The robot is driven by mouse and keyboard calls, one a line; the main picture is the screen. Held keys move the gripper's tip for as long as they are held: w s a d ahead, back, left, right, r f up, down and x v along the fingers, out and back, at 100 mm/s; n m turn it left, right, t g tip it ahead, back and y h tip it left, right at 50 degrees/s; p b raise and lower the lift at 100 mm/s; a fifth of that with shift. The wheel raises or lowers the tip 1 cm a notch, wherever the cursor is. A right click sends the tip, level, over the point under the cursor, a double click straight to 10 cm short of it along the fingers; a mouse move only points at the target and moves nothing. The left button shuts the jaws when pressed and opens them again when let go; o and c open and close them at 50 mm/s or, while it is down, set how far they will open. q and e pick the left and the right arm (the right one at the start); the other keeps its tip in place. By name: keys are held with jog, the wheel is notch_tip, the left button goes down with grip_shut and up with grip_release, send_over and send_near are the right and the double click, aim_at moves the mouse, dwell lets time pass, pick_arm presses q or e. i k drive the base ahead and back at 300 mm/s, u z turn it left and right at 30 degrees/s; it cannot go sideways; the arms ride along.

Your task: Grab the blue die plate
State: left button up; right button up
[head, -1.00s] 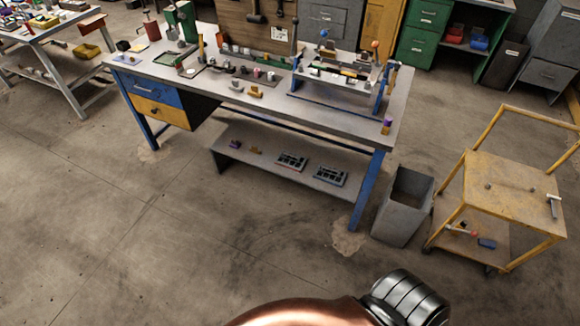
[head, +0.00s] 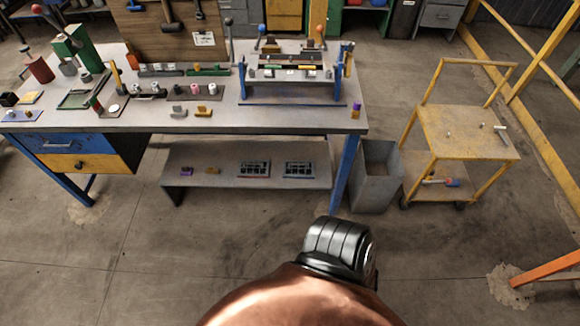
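The blue die plate (head: 299,170) appears to be the right one of two dark, slotted plates lying flat on the low shelf under the workbench. Its blue edge is faint at this size. The other plate (head: 254,169), with a reddish edge, lies just left of it with a gap between them. Neither of my grippers is in view. Only a copper and black part of my own body shows at the bottom centre, well in front of the shelf.
The workbench (head: 215,118) overhangs the shelf (head: 225,182); its blue right leg stands beside the shelf's right end. A grey bin (head: 376,180) and a yellow cart (head: 460,135) stand to the right. The floor in front is clear.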

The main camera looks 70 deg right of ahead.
aim_at(292, 169)
jog(key=z, duration=0.45)
jog(key=i, duration=0.85)
jog(key=z, duration=1.05)
jog(key=i, duration=0.4)
jog(key=z, duration=0.4)
